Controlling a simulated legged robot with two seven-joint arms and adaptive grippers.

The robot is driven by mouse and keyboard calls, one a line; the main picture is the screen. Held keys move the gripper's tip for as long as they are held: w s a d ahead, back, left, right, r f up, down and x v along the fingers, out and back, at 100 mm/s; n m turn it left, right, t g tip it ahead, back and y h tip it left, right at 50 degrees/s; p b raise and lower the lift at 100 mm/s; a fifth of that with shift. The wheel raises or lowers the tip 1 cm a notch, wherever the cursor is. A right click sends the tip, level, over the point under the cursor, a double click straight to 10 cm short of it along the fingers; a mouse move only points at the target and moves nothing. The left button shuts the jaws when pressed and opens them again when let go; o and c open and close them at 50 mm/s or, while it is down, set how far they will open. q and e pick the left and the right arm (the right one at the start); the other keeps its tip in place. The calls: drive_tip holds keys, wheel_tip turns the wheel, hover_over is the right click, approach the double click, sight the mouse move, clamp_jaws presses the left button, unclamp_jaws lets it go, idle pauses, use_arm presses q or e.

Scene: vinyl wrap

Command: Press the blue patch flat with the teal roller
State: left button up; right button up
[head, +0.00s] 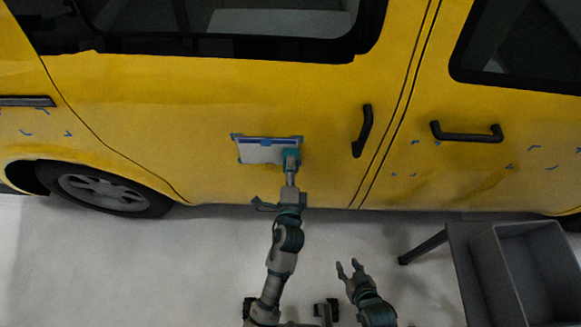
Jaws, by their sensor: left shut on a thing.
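The blue patch (250,141) shows as a blue strip along the top of a pale rectangular panel (256,154) on the yellow car door. The teal roller (292,155) is at the right end of the panel, close against the door; whether it touches the surface is hard to tell. My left gripper (291,168) is shut on the roller and partly hidden behind it. My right gripper (348,269) is lower right, over the floor, with its fingers apart and empty.
The yellow car (200,100) fills the upper view, with black door handles (362,131) right of the patch. Small blue tape pieces (535,148) dot the right door. A grey bin (535,270) on a stand is at lower right. The pale floor (130,260) at left is clear.

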use_arm(q)
drive_tip(key=shift+d+b, duration=0.35)
drive_tip(key=shift+d, duration=0.5)
